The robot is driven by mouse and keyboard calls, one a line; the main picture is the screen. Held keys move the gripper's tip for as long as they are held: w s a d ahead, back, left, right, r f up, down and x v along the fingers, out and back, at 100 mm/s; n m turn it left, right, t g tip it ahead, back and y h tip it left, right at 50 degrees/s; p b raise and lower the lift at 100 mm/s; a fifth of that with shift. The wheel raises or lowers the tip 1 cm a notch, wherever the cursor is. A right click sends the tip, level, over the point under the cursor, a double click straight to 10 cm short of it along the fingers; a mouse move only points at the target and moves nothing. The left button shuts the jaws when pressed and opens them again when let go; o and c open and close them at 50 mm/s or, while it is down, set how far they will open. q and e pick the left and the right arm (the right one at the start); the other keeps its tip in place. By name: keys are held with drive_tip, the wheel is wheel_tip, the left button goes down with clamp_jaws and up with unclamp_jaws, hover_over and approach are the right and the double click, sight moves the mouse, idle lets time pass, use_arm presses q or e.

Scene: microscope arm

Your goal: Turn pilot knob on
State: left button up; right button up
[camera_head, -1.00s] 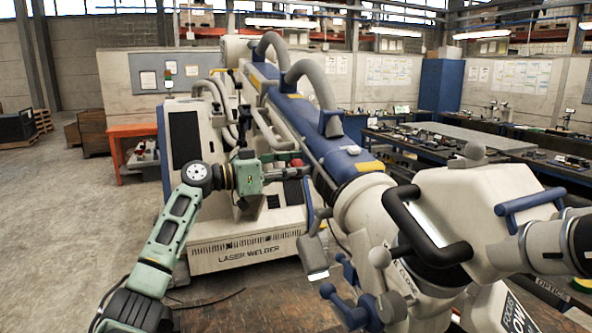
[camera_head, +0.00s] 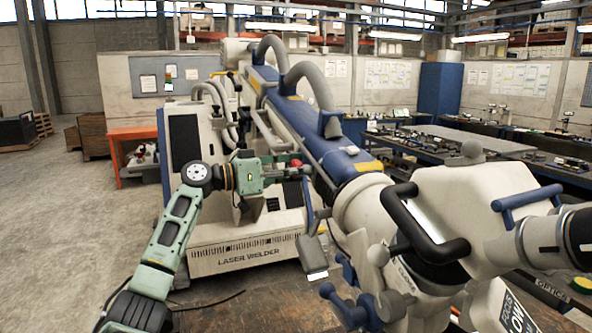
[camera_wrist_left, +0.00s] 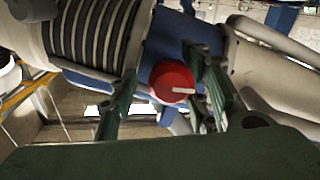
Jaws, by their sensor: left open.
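The pilot knob, a round red knob with a pale pointer bar (camera_wrist_left: 171,82), sits on a blue band of the machine's pale arm in the left wrist view. The bar points to the right, roughly level. My left gripper (camera_wrist_left: 160,76) is open, with one green finger left of the knob and the other at its right. I cannot tell whether the fingers touch it. In the head view, my left gripper (camera_head: 288,173) is at the machine's long arm, where a little red shows by its fingers. My right gripper is not in view.
The laser welder (camera_head: 240,251) stands behind my left gripper. Its blue and white boom (camera_head: 335,160) runs towards the front right. The microscope head (camera_head: 470,215) with black and blue handles fills the right. An orange bench (camera_head: 132,132) stands at left; open floor lies at far left.

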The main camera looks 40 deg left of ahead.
use_arm(q)
drive_tip(key=shift+w+a+f, duration=0.15)
drive_tip(key=shift+w+a, duration=0.05)
drive_tip(key=shift+a, duration=0.15)
drive_tip(key=v, duration=1.2)
drive_tip(key=shift+f, duration=0.15)
idle(0.4)
